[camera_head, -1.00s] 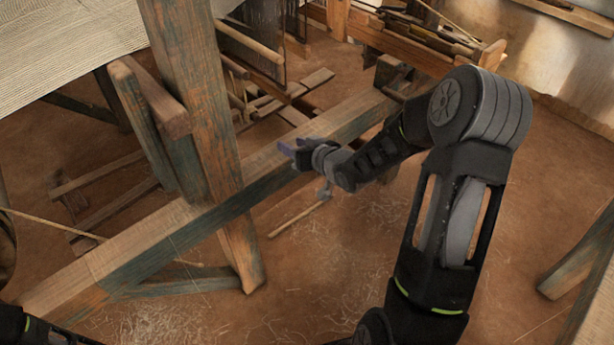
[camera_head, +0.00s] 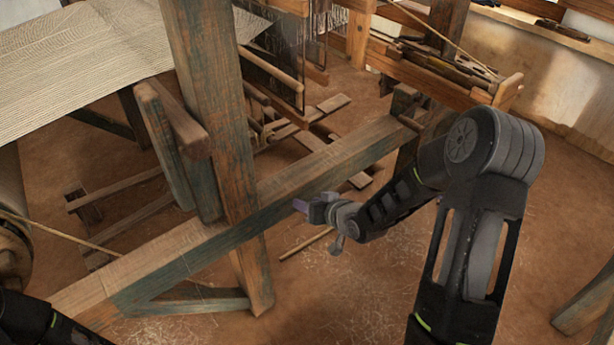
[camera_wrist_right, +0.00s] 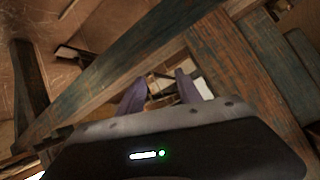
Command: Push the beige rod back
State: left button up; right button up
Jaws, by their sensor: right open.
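A thin beige rod (camera_head: 70,238) slants down from the left edge of the head view, past the end of a wooden roller, towards the loom frame. A short thin beige stick (camera_head: 306,243) lies low behind my right gripper. I cannot tell which of these the task names. My right gripper (camera_head: 302,206) is in front of the long loom beam, apart from both rods. The right wrist view shows its two purple-grey fingers (camera_wrist_right: 162,88) spread with nothing clearly between them. My left arm shows at the bottom left corner; its gripper is out of view.
The long wooden beam (camera_head: 355,148) runs diagonally across the head view, with a thick upright post (camera_head: 215,90) beside it. Striped cloth (camera_head: 90,60) is stretched at the upper left. A wooden bench (camera_head: 575,305) stands at right.

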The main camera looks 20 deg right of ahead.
jog(key=n+t+y+b, duration=0.2)
jog(key=n+t+b, duration=0.2)
jog(key=n+t, duration=0.25)
send_near(292, 83)
jog(key=w, duration=0.3)
jog(key=shift+w+d+f+n, duration=0.15)
jog(key=shift+d+f+n, duration=0.1)
jog(key=shift+n, duration=0.1)
jog(key=shift+a, duration=0.2)
jog(key=shift+p+x, duration=0.85)
jog(key=shift+x, duration=3.05)
jog(key=shift+f, duration=0.15)
